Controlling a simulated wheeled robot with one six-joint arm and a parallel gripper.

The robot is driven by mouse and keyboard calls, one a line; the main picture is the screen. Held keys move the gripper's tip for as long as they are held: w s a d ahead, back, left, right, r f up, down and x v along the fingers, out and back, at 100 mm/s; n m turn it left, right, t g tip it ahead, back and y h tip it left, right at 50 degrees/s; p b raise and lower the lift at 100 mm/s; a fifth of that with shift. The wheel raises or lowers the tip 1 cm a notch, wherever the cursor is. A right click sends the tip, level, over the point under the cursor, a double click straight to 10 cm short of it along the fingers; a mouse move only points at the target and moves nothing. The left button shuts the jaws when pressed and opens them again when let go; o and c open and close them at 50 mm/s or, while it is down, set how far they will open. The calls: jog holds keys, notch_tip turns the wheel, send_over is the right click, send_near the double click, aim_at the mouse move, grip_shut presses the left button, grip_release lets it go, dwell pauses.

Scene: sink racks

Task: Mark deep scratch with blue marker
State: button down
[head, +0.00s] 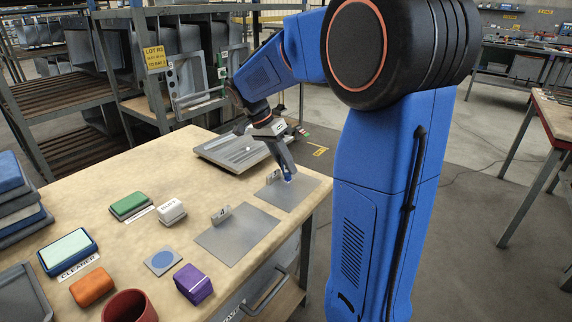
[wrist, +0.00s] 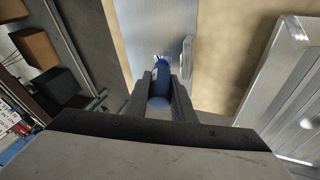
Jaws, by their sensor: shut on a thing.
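My gripper (head: 287,174) is shut on a blue marker (wrist: 160,84), which points down over a grey metal sheet (head: 302,196) at the far right of the table. In the wrist view the marker sits between the two fingers, with its tip end over the sheet (wrist: 145,25). I cannot tell whether the tip touches the sheet. A small upright tag (head: 273,176) stands at the sheet's back left edge. A second grey sheet (head: 238,236) with its own tag (head: 221,213) lies nearer on the table. I cannot make out a scratch on either sheet.
A ribbed metal sink panel (head: 235,150) lies behind the sheets. A green block (head: 130,206), a white block (head: 171,211), a purple block (head: 193,284), a blue tray (head: 68,251), an orange block (head: 92,286) and a red cup (head: 130,307) occupy the table's left and front.

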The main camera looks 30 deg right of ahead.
jog(key=shift+r, duration=3.45)
